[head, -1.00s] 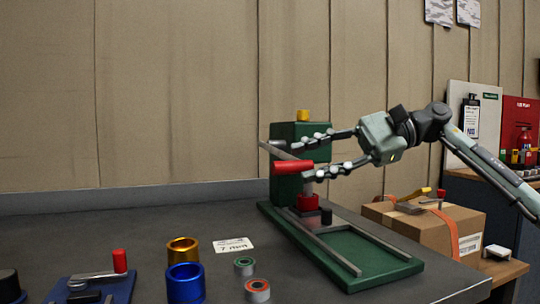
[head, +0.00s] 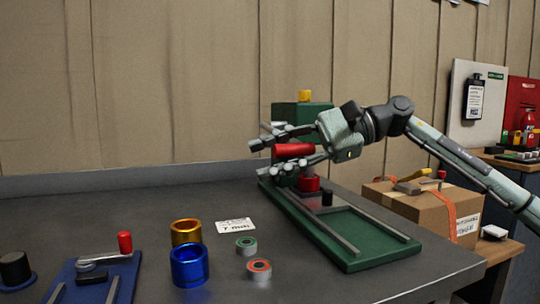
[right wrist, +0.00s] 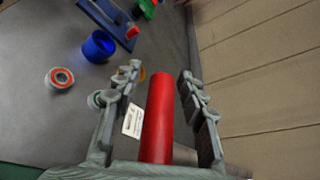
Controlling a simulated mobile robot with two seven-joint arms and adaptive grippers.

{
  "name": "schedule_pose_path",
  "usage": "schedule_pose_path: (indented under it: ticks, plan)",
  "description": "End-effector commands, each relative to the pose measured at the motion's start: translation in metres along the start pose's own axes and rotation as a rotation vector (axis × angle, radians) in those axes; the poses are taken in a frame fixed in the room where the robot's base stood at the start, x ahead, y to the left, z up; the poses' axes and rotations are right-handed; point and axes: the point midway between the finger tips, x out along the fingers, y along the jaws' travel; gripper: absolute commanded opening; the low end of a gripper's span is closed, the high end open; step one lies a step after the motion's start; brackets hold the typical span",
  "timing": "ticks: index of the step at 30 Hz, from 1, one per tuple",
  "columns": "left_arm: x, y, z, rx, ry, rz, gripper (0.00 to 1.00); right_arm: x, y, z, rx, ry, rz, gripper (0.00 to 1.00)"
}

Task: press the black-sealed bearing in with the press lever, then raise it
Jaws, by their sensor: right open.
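The press lever's red handle (head: 295,150) is at the front of the green press (head: 305,113). My right gripper (head: 260,158) reaches in from the right, with one finger above the handle and one below. In the right wrist view, the red handle (right wrist: 158,118) lies between the open fingers (right wrist: 160,72), with gaps on both sides. A red part (head: 309,184) sits under the press, partly hidden by the lower finger. I cannot make out the black-sealed bearing there. My left gripper is not in view.
A green-ringed bearing (head: 246,246), a red-ringed bearing (head: 259,272), a gold ring (head: 186,230) and a blue ring (head: 189,267) stand on the bench. A blue fixture (head: 95,280) is at lower left. A cardboard box (head: 425,215) stands right of the press. The bench's middle left is clear.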

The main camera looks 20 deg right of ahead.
Motion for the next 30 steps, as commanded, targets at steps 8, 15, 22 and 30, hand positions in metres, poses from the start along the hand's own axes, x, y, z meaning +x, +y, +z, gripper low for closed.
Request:
schedule_pose_path:
  ticks: [8, 15, 22, 30]
  plan:
    - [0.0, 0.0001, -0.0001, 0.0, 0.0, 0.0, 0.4, -0.0004, 0.0, -0.0001, 0.0, 0.0, 0.0, 0.17]
    - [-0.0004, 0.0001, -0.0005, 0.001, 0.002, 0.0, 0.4, -0.0005, 0.0, -0.0002, 0.0, 0.0, 0.0, 0.0]
    - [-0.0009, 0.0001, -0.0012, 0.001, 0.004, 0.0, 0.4, -0.0006, 0.0001, -0.0002, 0.0, 0.0, 0.0, 0.0]
    - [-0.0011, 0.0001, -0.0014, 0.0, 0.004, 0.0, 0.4, -0.0006, 0.0001, -0.0003, 0.0, 0.001, 0.0, 0.0]
